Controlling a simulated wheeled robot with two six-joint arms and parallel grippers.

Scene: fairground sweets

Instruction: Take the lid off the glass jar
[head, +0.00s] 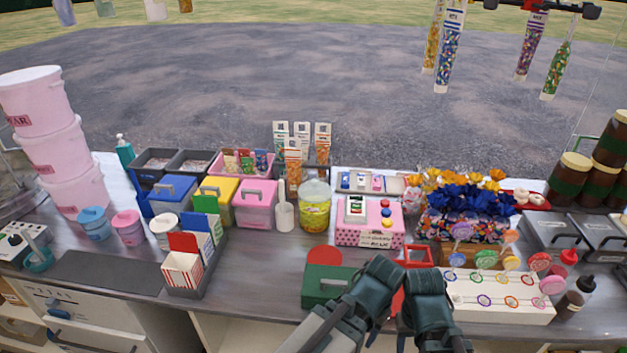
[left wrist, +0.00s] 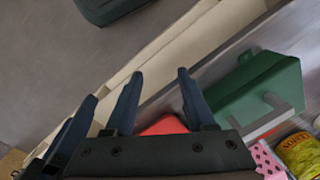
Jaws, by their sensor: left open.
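A clear jar with a yellow lower part and a pale top (head: 314,193) stands upright on the counter near the middle of the head view. I cannot make out its lid clearly. A yellow printed part of what looks like the same jar (left wrist: 301,156) is cut off at the lower right of the left wrist view. My left gripper (head: 378,272) is in front of and to the right of the jar, apart from it. Its fingers (left wrist: 158,75) are open and empty. My right gripper (head: 425,284) is close beside it; its fingers are not clear.
A green box (head: 325,286) with a handle sits at the counter's front edge, left of my grippers. A pink box (head: 368,238) stands right of the jar, and a white scoop holder (head: 284,214) left of it. A white lollipop stand (head: 500,300) is on the right.

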